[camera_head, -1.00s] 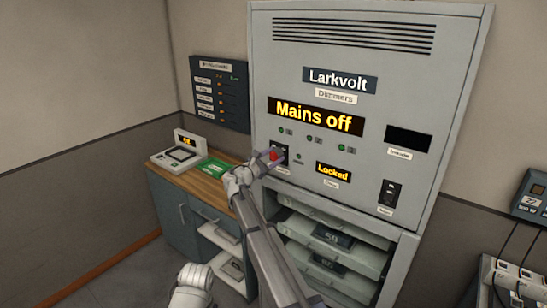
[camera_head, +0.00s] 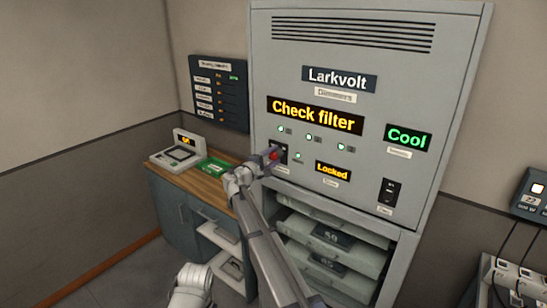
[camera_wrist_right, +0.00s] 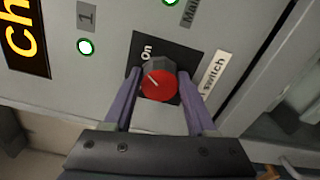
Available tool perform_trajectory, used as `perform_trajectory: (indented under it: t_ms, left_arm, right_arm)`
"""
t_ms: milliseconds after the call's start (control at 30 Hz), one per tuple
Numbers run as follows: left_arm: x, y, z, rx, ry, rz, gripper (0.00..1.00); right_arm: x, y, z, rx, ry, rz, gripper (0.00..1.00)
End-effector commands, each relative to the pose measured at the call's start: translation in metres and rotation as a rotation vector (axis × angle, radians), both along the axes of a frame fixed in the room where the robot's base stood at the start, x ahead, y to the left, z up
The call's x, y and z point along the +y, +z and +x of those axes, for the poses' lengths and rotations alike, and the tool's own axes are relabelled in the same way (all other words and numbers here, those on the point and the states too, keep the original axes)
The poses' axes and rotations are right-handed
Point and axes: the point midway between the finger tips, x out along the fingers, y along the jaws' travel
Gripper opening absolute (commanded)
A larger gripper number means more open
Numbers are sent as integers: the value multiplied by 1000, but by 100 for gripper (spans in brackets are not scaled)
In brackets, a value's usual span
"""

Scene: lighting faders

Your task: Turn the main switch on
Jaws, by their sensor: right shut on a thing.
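The main switch is a red rotary knob (camera_head: 274,154) on a black plate, at the lower left of the grey Larkvolt dimmer cabinet's panel. In the right wrist view the knob (camera_wrist_right: 158,84) has a white pointer line slanting towards the upper left, on the side of the "On" mark. My right gripper (camera_wrist_right: 160,88) is shut on the knob, one finger on each side of it; in the head view its arm partly hides the switch. The big display (camera_head: 317,116) reads "Check filter".
A "Cool" display (camera_head: 408,137), a "Locked" display (camera_head: 333,170) and a black rocker switch (camera_head: 389,192) share the panel. Open shelves with dimmer trays (camera_head: 330,237) lie below. A low cabinet with a wooden top (camera_head: 188,178) stands left. A wall board (camera_head: 218,92) hangs behind it.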

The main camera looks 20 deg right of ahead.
Motion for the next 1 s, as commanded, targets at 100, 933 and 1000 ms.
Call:
perform_trajectory:
  t_ms: [100, 933, 1000]
  left_arm:
    - [0, -1, 0, 0, 0, 0, 0]
    - [0, -1, 0, 0, 0, 0, 0]
    - [0, -1, 0, 0, 0, 0, 0]
  right_arm:
    - [0, -1, -1, -55, -1, 47, 1]
    - [0, -2, -1, -168, -2, 136, 1]
    - [0, -2, -1, -169, -2, 136, 1]
